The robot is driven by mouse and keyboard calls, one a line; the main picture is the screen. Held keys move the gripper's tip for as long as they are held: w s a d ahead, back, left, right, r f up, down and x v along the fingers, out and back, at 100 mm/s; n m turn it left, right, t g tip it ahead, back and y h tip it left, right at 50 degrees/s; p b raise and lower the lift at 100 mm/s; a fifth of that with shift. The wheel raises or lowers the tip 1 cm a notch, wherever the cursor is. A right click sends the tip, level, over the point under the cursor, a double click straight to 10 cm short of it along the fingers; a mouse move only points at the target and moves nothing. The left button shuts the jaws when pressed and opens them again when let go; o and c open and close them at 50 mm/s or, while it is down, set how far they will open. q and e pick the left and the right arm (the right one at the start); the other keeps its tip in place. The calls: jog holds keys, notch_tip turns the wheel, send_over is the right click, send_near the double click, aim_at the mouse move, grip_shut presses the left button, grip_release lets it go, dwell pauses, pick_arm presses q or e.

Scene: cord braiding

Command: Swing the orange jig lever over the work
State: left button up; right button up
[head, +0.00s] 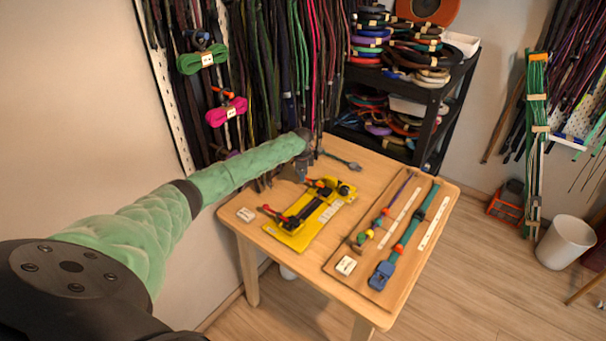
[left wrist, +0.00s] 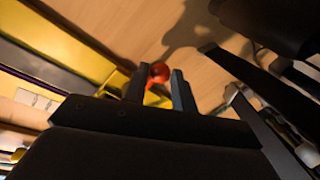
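The yellow jig (head: 296,238) lies on the wooden table, with dark bars across it and small red-orange parts at its near-left end and far end. My left gripper (head: 302,177) is low over the table at the jig's far end, close to the red-orange part (head: 313,182) there. In the left wrist view, a round orange-red knob (left wrist: 160,73) shows between and just beyond the tips of my left gripper (left wrist: 160,88). The fingers are apart, with gaps beside the knob. I cannot tell whether either finger touches it. My right gripper is in neither view.
A wooden board (head: 396,256) with braided cords and white strips lies right of the jig. Hanging cords (head: 270,80) crowd the wall behind, and a black shelf (head: 428,112) stands behind the table.

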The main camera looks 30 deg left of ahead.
pick_arm(q)
jog(key=o, duration=0.3)
jog(key=shift+w+d+r, duration=0.1)
jog(key=shift+o, duration=0.2)
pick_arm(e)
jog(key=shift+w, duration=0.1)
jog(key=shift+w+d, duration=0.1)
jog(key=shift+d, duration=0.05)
pick_arm(q)
jog(key=shift+r, duration=0.2)
notch_tip(320, 180, up, 7)
jog(key=s+b, duration=0.1)
jog(key=b, duration=0.1)
jog(key=shift+s+d+b, duration=0.15)
jog(key=shift+d+b, duration=0.25)
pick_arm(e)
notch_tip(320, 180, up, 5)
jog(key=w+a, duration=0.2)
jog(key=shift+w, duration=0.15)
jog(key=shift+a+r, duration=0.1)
